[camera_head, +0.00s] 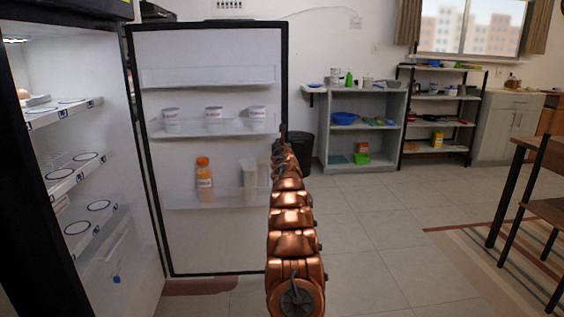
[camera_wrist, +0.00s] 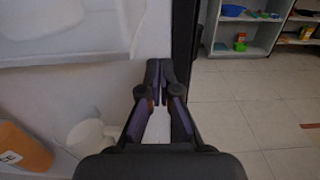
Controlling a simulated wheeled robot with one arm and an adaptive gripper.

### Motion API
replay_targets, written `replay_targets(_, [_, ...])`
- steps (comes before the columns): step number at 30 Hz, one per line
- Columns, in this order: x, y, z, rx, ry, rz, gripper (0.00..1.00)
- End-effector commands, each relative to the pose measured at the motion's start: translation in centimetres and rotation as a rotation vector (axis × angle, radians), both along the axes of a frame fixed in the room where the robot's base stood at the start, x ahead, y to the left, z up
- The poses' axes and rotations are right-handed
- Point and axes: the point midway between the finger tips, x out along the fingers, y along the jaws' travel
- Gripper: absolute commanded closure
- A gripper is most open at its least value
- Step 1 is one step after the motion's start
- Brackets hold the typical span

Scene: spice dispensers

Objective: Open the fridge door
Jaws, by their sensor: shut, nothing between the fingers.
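The fridge door (camera_head: 215,235) stands wide open in the head view, its white inner side with shelves facing me. The fridge interior (camera_head: 70,135) shows at the left with several shelves. My copper arm reaches forward to the door's right edge. My gripper (camera_head: 283,130) is small and dark there, partly hidden by the arm. In the wrist view my gripper (camera_wrist: 158,70) is shut and empty, its tips in front of the door's inner side (camera_wrist: 110,85), just left of the dark door edge (camera_wrist: 184,50). I cannot tell whether the tips touch the door.
Door shelves hold white cups (camera_head: 214,117), an orange bottle (camera_head: 204,178) and a clear container (camera_head: 250,180). A dark bin (camera_head: 301,155) stands behind the door. A grey shelf unit (camera_head: 329,150) and a table (camera_head: 540,147) stand farther right. The tiled floor (camera_head: 375,225) between is clear.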

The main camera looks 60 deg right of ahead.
Motion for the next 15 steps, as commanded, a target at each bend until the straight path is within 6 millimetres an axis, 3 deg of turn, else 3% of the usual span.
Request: replay_targets(15, [-1.5,2.4,-0.2,-0.003,-0.003,0.001,1.0])
